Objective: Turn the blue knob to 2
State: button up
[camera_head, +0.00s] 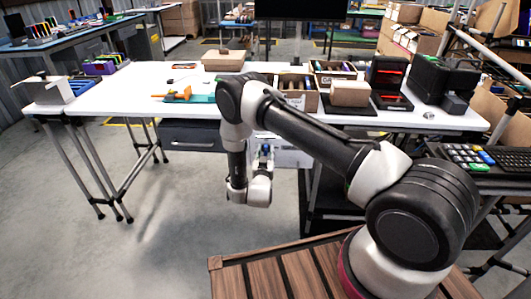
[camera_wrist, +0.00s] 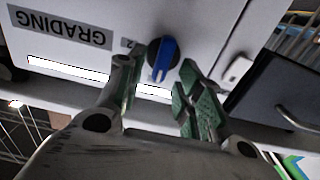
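The blue knob (camera_wrist: 164,57) sits on a round dark base on a light grey panel (camera_wrist: 205,20) in the wrist view. A small label with a 2 (camera_wrist: 128,43) is beside it on the left, partly hidden by a finger. My gripper (camera_wrist: 165,77) is open, with one green-padded finger on each side of the knob's lower end in the picture. A gap shows on the right; contact on the left is unclear.
A GRADING label (camera_wrist: 60,28) is upside down on the panel. A dark drawer front with a handle (camera_wrist: 290,95) is at the right. In the head view a white table (camera_head: 130,88) holding cartons and tools stands above the panel. Open floor lies at the left.

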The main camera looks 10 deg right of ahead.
jog(key=shift+w+d, duration=0.15)
jog(key=shift+w, duration=0.3)
grip_shut()
